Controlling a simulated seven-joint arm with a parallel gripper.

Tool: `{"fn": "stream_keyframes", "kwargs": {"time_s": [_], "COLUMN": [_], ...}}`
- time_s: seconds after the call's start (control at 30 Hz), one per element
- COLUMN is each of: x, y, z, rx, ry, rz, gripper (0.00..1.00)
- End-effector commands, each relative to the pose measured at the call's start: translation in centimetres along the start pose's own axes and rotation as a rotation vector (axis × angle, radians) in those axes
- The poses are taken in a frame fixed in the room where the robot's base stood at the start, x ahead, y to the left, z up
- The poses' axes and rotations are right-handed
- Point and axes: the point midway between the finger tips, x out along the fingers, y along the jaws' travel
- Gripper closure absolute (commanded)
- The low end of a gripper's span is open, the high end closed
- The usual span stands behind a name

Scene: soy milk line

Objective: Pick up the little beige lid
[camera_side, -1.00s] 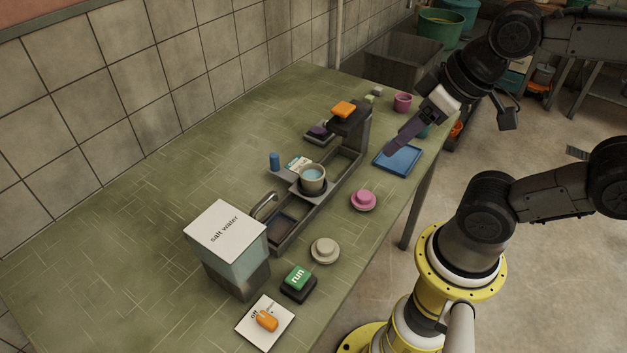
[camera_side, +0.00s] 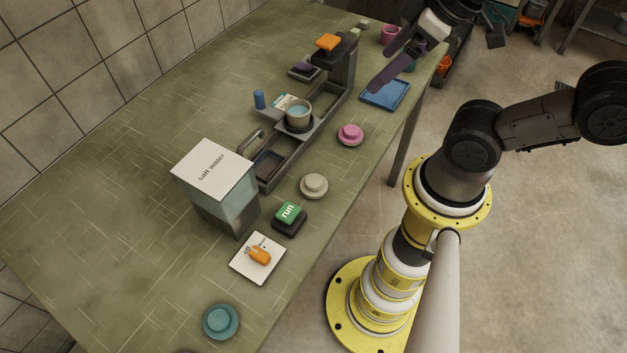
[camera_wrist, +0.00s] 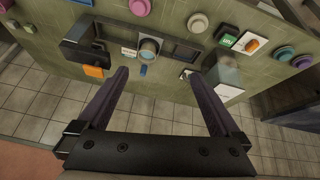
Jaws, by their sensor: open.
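The little beige lid (camera_side: 314,186) is a round disc with a knob on top. It lies flat on the green table (camera_side: 110,150), near the front edge, between the pink lid (camera_side: 350,134) and the green run button (camera_side: 288,213). In the wrist view the beige lid (camera_wrist: 197,22) shows near the top, right of centre. My gripper (camera_side: 390,74) has purple fingers and is above the far end of the table, near the blue tray, well away from the beige lid. In the wrist view my gripper (camera_wrist: 158,73) is open with nothing between its fingers.
A grey machine rail (camera_side: 285,150) holds a cup (camera_side: 299,113) of blue liquid. A salt water box (camera_side: 214,185) stands left of the beige lid. A switch plate (camera_side: 258,257) and a teal lid (camera_side: 221,322) are nearer. The blue tray (camera_side: 386,94) lies at the far right.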

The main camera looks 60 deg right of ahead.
Motion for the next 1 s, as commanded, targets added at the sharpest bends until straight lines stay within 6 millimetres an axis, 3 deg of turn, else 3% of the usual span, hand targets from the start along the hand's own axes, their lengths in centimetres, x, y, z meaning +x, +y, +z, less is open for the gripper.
{"fn": "stream_keyframes", "kwargs": {"time_s": [0.13,0.27,0.4,0.5,0.7,1.0], "x": [0.6,2.9,7.0,10.1,13.7,16.4], "y": [0.0,-0.8,-3.1,-5.1,-8.0,-9.0], "z": [-1.8,-3.5,-4.8,-4.8,-3.2,-1.1], "rx": [-0.325,-0.677,-1.084,-1.295,-1.428,-1.452], "ry": [-0.01,-0.068,-0.153,-0.21,-0.313,-0.34], "rz": [-0.012,-0.073,-0.199,-0.298,-0.421,-0.447], "gripper": [0.0,0.0,0.0,0.0,0.0,0.0]}}
